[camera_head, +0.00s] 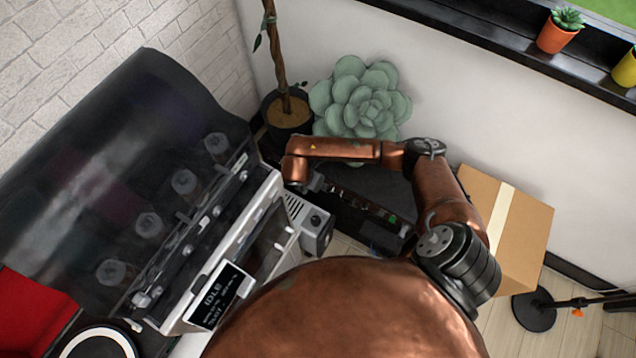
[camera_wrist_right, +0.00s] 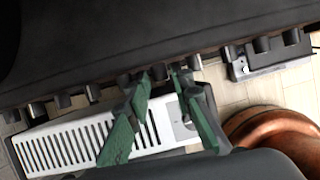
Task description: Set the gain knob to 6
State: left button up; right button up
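A black unit (camera_wrist_right: 110,50) fills the top of the right wrist view, with a row of several small dark knobs along its lower edge. I cannot tell which is the gain knob, and no scale or numbers are readable. My right gripper (camera_wrist_right: 163,80) has its two green-padded fingers apart, tips close to this edge. One dark knob (camera_wrist_right: 158,72) shows at the gap between the tips; contact is not clear. In the head view my right gripper (camera_head: 314,184) is small and partly hidden by its arm, beside the dark unit (camera_head: 350,207). My left gripper is out of view.
A white vented box (camera_head: 314,228) stands close by; it also shows below the fingers in the wrist view (camera_wrist_right: 65,143). A large machine (camera_head: 110,150) with an IDLE screen (camera_head: 218,297) is at left. A cardboard box (camera_head: 520,225) and plants (camera_head: 362,100) stand around.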

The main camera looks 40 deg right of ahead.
jog(key=shift+c, duration=0.4)
grip_shut()
jog(key=shift+a, duration=0.1)
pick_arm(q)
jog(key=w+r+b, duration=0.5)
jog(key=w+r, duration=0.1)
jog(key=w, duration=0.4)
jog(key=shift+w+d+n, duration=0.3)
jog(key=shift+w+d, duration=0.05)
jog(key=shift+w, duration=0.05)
pick_arm(e)
jog(key=shift+w+a+f+n+g+h, duration=0.1)
jog(key=shift+w+f+n+g+h, duration=0.2)
jog(key=shift+g+h, duration=0.9)
jog(key=shift+w+a+f+n+g+h, duration=0.2)
jog(key=shift+n+g+h, duration=0.25)
jog(key=shift+g, duration=1.4)
jog(key=shift+w+a+f+n+g+h, duration=0.15)
jog(key=shift+w+n+g+h, duration=0.45)
jog(key=shift+g, duration=0.95)
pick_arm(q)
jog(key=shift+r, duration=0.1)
pick_arm(e)
jog(key=shift+s+d, duration=0.1)
jog(key=shift+s, duration=0.15)
